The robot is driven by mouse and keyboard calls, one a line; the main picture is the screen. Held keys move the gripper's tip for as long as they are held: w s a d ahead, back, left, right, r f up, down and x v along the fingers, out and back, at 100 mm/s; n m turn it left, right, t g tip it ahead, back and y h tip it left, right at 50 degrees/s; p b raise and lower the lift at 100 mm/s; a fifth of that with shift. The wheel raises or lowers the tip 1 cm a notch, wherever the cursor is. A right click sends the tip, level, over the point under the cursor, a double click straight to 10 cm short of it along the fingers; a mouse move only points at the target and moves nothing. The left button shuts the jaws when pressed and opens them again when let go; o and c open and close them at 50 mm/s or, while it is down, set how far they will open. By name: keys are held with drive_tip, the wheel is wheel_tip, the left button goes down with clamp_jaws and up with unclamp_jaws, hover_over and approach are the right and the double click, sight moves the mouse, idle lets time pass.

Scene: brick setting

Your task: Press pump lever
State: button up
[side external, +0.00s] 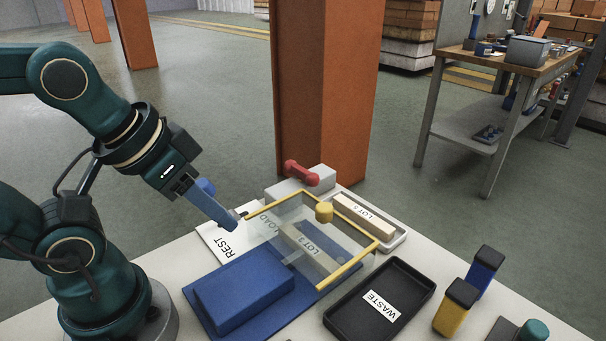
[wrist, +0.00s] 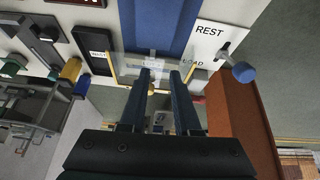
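A red lever (side external: 300,172) sits on a grey box at the back of the table in the side view. A blue knob on a short stem (wrist: 245,72) stands by the white REST and LOAD card in the wrist view; in the side view the blue knob (side external: 206,187) is partly behind my gripper. I cannot tell which is the pump lever. My gripper (side external: 232,222) points down toward the REST and LOAD card, left of the clear cover. In the wrist view my gripper's fingers (wrist: 160,74) are apart, with nothing held between them.
A clear cover with yellow rails (side external: 340,278) stands over a LOT 3 block. A blue block (side external: 243,290) lies in front. Right are a black WASTE tray (side external: 416,278), a LOT 5 tray (side external: 396,241), and yellow and blue containers. An orange column (side external: 320,80) rises behind.

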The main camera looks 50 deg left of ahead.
drive_tip(key=shift+s+n, duration=0.1)
drive_tip(key=shift+n, duration=0.5)
clamp_jaws()
drive_tip(key=s+a+n+g, duration=0.1)
drive_tip(key=a+n+g, duration=0.1)
drive_tip(key=a+n, duration=0.6)
drive_tip(key=s+a+r+n+g+y, duration=0.1)
drive_tip(key=a+n, duration=0.8)
drive_tip(key=n, duration=1.4)
drive_tip(key=shift+s+r+g, duration=0.25)
drive_tip(key=shift+s+g, duration=0.25)
drive_tip(key=shift+g, duration=0.2)
